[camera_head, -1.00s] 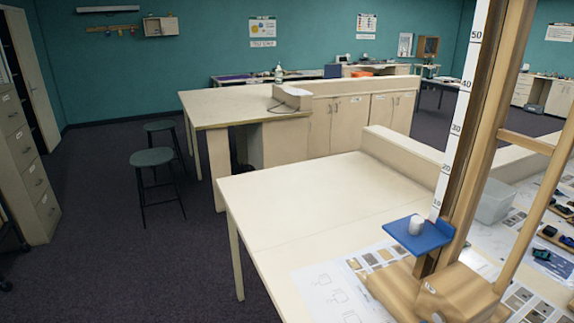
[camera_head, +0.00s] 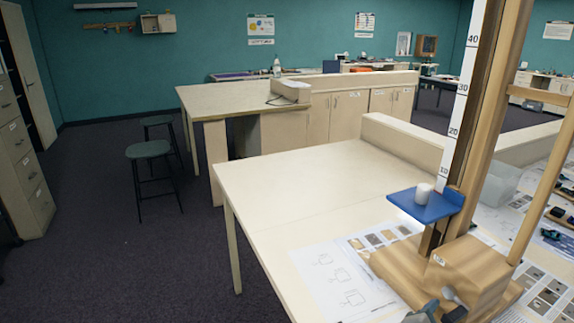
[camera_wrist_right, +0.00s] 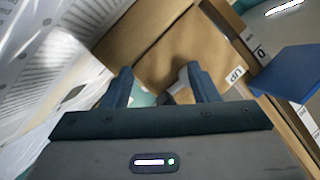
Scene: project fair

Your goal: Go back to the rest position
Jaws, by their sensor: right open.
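My right gripper (camera_head: 440,312) shows at the bottom edge of the head view, just in front of the wooden base box (camera_head: 462,268) of a tall stand. In the right wrist view the gripper (camera_wrist_right: 160,78) is open, with its two dark fingers apart. The box, labelled "UP" (camera_wrist_right: 236,76), lies beyond the fingers. A grey knob (camera_head: 451,294) sits on the front of the box; a pale grey part (camera_wrist_right: 184,80) shows beside the right finger in the wrist view. I cannot tell whether they touch. My left gripper is not in view.
A blue platform (camera_head: 427,206) on the stand carries a small white cylinder (camera_head: 424,193), beside a numbered scale (camera_head: 458,100). Printed sheets (camera_head: 340,280) lie left of the base. The table's left part (camera_head: 300,190) is bare. Two stools (camera_head: 150,151) stand on the floor beyond.

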